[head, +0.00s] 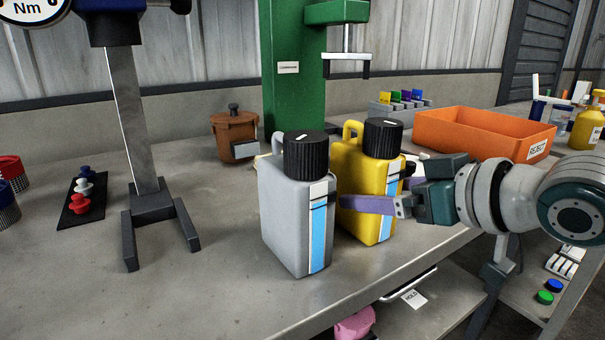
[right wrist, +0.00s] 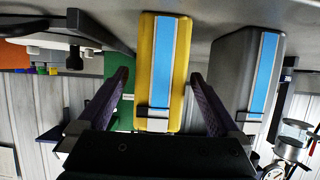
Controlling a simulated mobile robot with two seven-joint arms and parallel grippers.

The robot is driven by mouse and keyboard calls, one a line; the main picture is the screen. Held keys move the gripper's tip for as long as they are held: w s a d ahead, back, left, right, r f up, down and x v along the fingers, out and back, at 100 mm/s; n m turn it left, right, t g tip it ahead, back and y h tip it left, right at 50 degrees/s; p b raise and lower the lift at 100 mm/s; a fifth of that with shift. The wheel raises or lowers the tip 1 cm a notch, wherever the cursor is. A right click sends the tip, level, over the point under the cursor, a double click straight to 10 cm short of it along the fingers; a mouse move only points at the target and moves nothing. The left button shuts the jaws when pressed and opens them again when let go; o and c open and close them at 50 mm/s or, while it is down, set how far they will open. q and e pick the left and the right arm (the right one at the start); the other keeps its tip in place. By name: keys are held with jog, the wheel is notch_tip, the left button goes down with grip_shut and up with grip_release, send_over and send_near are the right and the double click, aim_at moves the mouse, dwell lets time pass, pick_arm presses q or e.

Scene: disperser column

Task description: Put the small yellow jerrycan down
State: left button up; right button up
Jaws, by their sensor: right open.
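The small yellow jerrycan (head: 368,185) stands upright on the grey bench, with a black ribbed cap, a yellow handle and a blue-and-white stripe. My right gripper (head: 385,192) reaches in from the right, open, with one purple finger in front of the yellow can. In the right wrist view, which is upside down, the yellow jerrycan (right wrist: 162,70) is between the two spread fingers (right wrist: 160,78), with gaps on both sides. A grey jerrycan (head: 290,215) stands close to its left. My left gripper is not in view.
A green column (head: 292,70) rises behind the cans. An orange bin (head: 470,135) stands back right, a brown pot (head: 233,135) back left. A torque stand (head: 150,200) is on the left. The bench front is clear beside the grey can; its edge runs near the yellow can.

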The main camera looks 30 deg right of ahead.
jog(key=a+p+v, duration=0.1)
jog(key=p+v, duration=0.1)
jog(key=v, duration=0.6)
jog(key=s+a+f+g, duration=0.4)
jog(key=s+a+g, duration=0.1)
jog(key=s, duration=0.3)
jog(key=s+a+f+g+h, duration=0.1)
jog(key=s+a+f+g, duration=0.3)
jog(key=s, duration=0.4)
jog(key=shift+s+a+f+n+g, duration=0.25)
jog(key=shift+a+f+n+g, duration=0.25)
jog(key=shift+f, duration=0.3)
